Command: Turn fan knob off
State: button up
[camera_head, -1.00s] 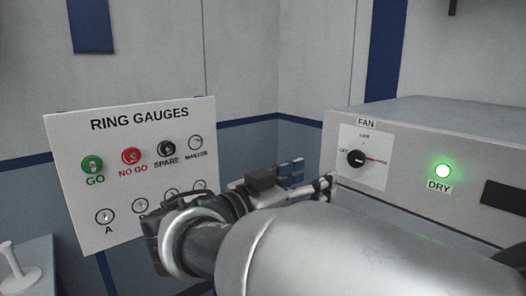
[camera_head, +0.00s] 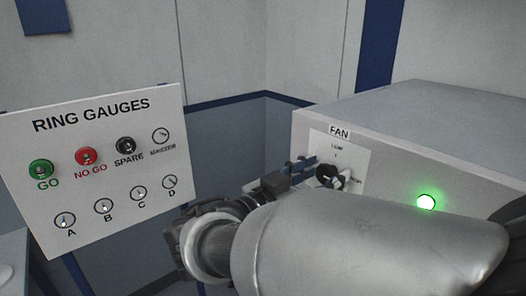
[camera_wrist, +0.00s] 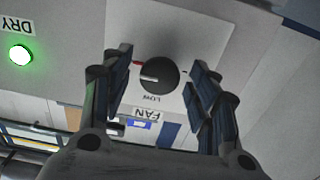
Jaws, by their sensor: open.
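The fan knob (camera_wrist: 159,75) is a round black dial on a white plate, between the fingers of my open gripper (camera_wrist: 160,82) in the wrist view. Its white pointer line lies toward the left there, by a red mark, and not at the LOW label. In the head view the knob (camera_head: 330,176) sits below the FAN label, partly hidden by my gripper (camera_head: 306,170) and arm. The fingers stand on either side of the knob; I cannot tell whether they touch it. The OFF label is hidden in the head view.
The grey box (camera_head: 420,125) carries a lit green DRY lamp (camera_head: 426,202) to the right of the knob. A RING GAUGES board (camera_head: 95,205) with green, red and black pegs stands at the left, near my wrist. A grey and blue wall is behind.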

jog(key=shift+s, duration=0.1)
jog(key=shift+c, duration=0.6)
jog(key=c, duration=1)
jog(key=shift+o, duration=0.2)
